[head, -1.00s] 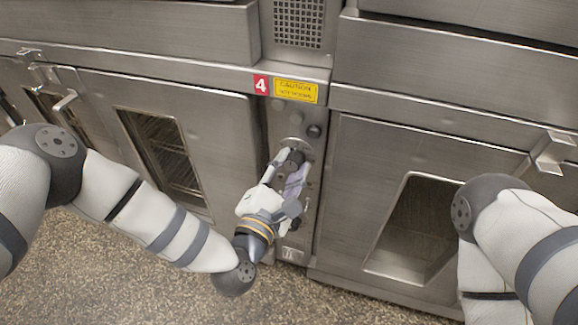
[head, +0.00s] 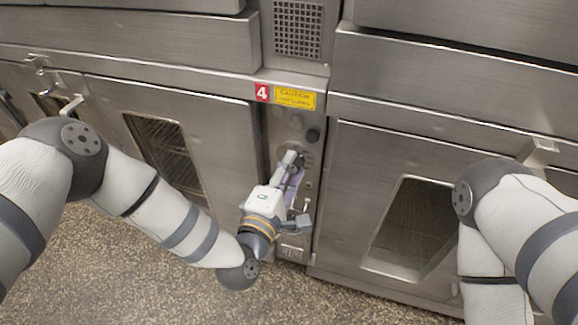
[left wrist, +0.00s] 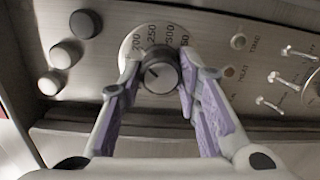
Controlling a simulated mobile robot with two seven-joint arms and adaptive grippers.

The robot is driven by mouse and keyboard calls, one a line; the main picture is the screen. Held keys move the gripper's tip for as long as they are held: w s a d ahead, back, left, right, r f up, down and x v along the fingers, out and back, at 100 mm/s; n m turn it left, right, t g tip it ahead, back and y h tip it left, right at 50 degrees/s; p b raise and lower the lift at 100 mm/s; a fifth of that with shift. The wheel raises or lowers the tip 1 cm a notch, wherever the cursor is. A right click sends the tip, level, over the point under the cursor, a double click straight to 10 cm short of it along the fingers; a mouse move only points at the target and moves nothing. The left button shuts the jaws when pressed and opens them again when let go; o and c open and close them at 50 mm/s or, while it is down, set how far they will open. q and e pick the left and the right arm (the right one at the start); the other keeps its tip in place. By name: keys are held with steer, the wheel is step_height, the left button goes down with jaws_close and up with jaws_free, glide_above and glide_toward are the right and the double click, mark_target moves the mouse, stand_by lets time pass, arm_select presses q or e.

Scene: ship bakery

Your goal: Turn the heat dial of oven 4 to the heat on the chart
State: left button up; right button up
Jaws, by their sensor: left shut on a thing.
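The number 4 label (head: 262,92) marks the narrow control column between two steel oven doors. The heat dial (left wrist: 160,72) is a round knob with a dark rim and grey face. It sits on a pale plate (left wrist: 133,42) marked 200, 250 and higher numbers, partly hard to read. A short line on its face slants; the exact setting is unclear. My left gripper (head: 292,163) reaches the column from below, with its purple-padded fingers shut on either side of the dial in the left wrist view. In the head view it hides most of the dial. My right gripper is out of view. No chart shows.
In the left wrist view, several round buttons (left wrist: 66,54) lie left of the dial. A small lamp marked HEAT (left wrist: 229,72) and several metal toggle switches (left wrist: 270,103) lie right. Oven doors with windows (head: 405,225) flank the column. A yellow caution label (head: 295,98) is above.

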arm_select(q)
steer(key=m+y+p, duration=0.1)
steer(key=m+p, duration=0.2)
steer(key=m, duration=0.8)
steer(key=shift+r, duration=0.1)
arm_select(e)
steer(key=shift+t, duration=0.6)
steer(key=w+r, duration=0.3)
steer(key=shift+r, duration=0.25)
arm_select(q)
steer(key=shift+m, duration=0.3)
steer(key=o, duration=1.1)
steer(key=shift+o, duration=0.2)
